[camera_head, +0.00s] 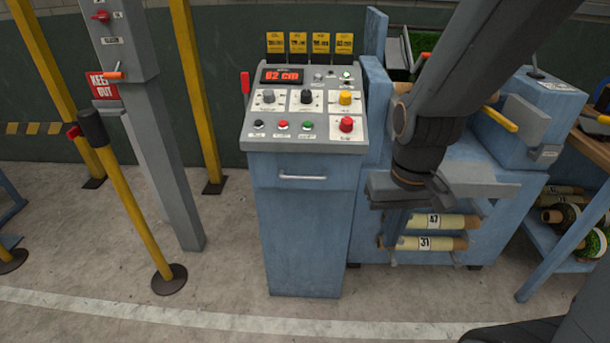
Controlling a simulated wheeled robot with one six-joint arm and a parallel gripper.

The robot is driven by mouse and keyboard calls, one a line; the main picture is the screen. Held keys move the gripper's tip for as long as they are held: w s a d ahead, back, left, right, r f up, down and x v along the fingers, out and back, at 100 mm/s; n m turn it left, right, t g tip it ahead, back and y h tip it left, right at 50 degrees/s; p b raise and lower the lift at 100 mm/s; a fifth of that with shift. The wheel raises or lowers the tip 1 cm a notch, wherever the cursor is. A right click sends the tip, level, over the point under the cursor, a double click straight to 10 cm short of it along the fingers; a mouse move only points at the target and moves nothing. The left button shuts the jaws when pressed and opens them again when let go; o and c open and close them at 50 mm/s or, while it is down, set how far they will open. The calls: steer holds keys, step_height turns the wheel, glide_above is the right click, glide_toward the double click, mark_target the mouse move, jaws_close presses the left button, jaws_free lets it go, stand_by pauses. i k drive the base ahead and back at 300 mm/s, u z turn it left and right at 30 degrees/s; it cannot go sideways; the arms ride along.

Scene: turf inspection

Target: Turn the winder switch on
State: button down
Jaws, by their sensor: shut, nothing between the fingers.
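The blue control console (305,220) stands in the middle with a sloping grey panel (268,134) on top. The panel carries a grey rotary switch (268,97), a black one (306,97), a yellow knob (345,98) and a red knob (347,124). A row of small black, red and green controls lies along its front. The labels are too small to read, so I cannot tell which one is the winder switch. My gripper (397,222) hangs pointing down to the right of the console, apart from the panel. It is shut and empty.
A display (282,76) reads 62 CM. Behind my arm is a blue machine (490,215) with rolls marked 47 (440,221) and 31 (425,243). A grey post (150,130) with red and orange levers and yellow poles stand left. Floor in front is clear.

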mark_target(346, 126)
steer(key=u, duration=0.05)
steer(key=k, duration=0.5)
steer(key=z, duration=0.65)
steer(key=i, duration=1.05)
steer(key=u, duration=0.45)
